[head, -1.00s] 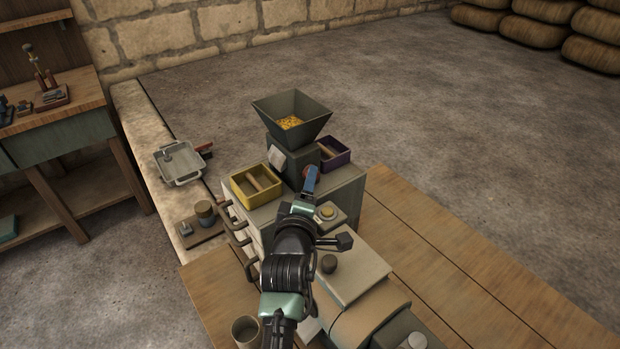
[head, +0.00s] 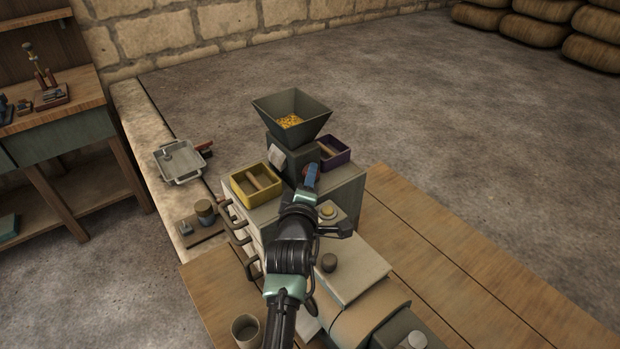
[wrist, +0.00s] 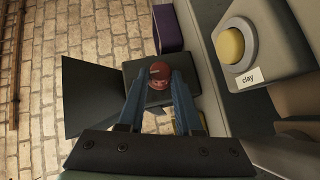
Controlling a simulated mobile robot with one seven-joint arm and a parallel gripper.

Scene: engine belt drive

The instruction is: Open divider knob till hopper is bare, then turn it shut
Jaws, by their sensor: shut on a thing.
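The hopper (head: 291,113) is a dark, square funnel on a grey block, with yellow grain (head: 290,121) lying in its bottom. In the wrist view the hopper (wrist: 88,98) is a dark shape at left. The divider knob (wrist: 160,76) is dark red and round, on the dark block's face. My gripper (wrist: 160,82) has its blue fingers shut on the knob, one on each side. In the head view my gripper (head: 310,178) is at the block's front, and its fingers mostly hide the knob.
A yellow bin (head: 240,191) stands left of the block and a purple bin (head: 341,158) stands right. A round yellow button (wrist: 230,46) labelled "clay" is close to my gripper. A metal tray (head: 180,162) lies on the stone ledge at left.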

